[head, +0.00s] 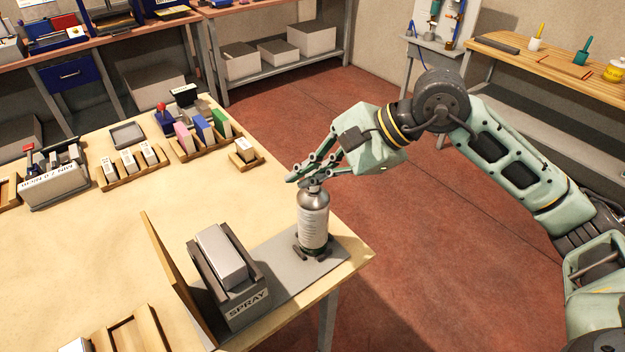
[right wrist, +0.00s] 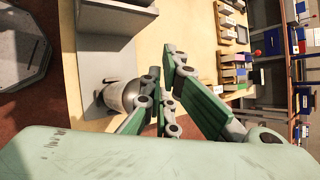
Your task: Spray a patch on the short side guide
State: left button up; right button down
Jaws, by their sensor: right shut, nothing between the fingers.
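A grey spray can with a white label (head: 313,222) stands upright in a dark holder (head: 318,250) on a grey mat at the table's front right corner. The can also shows in the right wrist view (right wrist: 122,96). My right gripper (head: 292,178) is shut and empty, with its fingers at the can's top; I cannot tell whether they touch it. Its fingers show in the right wrist view (right wrist: 174,62). A dark stand marked SPRAY (head: 243,304) holds a pale grey block (head: 221,257) left of the can. I cannot tell which part is the short side guide. My left gripper is out of view.
An upright wooden board (head: 172,270) stands left of the SPRAY stand. Wooden trays (head: 132,171) with small white blocks, a rack of coloured pieces (head: 200,135) and a grey device (head: 55,182) stand farther back. The table's middle (head: 235,205) is clear.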

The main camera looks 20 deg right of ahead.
notch_tip(320, 180, up, 6)
jog(key=p, duration=0.3)
dwell(2.0)
